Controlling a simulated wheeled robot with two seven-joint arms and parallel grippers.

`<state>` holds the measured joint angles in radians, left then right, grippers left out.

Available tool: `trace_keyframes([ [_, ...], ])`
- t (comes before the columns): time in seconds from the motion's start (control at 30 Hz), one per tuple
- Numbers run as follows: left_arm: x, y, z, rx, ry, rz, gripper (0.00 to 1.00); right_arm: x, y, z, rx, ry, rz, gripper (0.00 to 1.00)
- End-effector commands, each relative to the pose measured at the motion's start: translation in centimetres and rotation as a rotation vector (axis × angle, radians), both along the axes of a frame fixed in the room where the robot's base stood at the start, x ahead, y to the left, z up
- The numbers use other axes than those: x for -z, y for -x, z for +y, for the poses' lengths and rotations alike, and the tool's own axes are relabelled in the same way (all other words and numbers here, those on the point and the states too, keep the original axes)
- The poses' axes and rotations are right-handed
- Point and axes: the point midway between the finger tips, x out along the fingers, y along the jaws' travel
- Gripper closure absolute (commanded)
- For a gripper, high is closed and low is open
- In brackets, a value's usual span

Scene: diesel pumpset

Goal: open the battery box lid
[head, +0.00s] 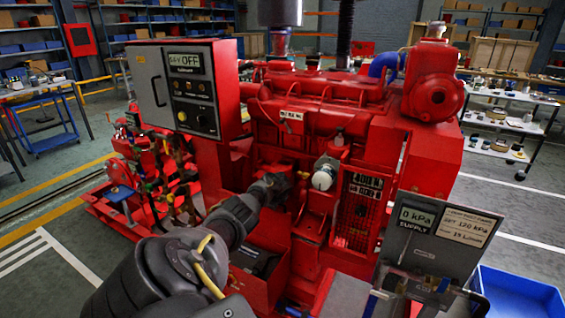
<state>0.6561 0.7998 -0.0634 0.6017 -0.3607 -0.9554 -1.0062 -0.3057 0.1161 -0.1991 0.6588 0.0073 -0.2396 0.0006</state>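The red battery box (250,284) stands low at the front of the red pumpset, just right of my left forearm. Its top looks open at least in part, with a dark block (262,262) showing inside. I cannot clearly make out the lid; my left arm covers part of this area. My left arm comes in from the lower left, and its gripper (284,186) is above and behind the box, close to the engine's front. Its fingers are dark and small against the engine, so I cannot tell whether they are open or hold anything. My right gripper is not clearly visible.
A grey control panel (183,88) hangs at upper left. A red mesh guard (357,212) and a white round cap (325,174) sit right of my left gripper. A grey gauge board (440,238) and a blue bin (518,296) stand at lower right.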

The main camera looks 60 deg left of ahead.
Motion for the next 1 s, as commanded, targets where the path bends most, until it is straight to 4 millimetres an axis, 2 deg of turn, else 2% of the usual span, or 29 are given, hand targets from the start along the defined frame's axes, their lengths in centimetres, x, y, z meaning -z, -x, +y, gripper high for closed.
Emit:
trace_keyframes([
  [0.4,-0.04,0.15,0.28,-0.003,-0.001,0.001,1.0,0.12,0.16,0.32,0.002,-0.003,0.005,0.64],
  [0.43,-0.03,0.14,0.27,-0.003,-0.001,0.001,0.87,0.12,0.18,0.38,0.002,-0.004,0.005,0.64],
  [0.57,-0.03,0.09,0.23,-0.003,-0.001,0.001,0.7,0.15,0.22,0.65,0.002,-0.007,0.006,0.64],
  [0.87,-0.08,0.01,0.12,-0.001,0.0,0.001,0.68,0.08,0.26,0.67,0.002,-0.007,0.007,0.64],
  [1.0,-0.91,0.12,-0.27,0.001,0.0,0.002,0.68,-0.67,0.31,0.56,0.002,-0.007,0.007,0.64],
])
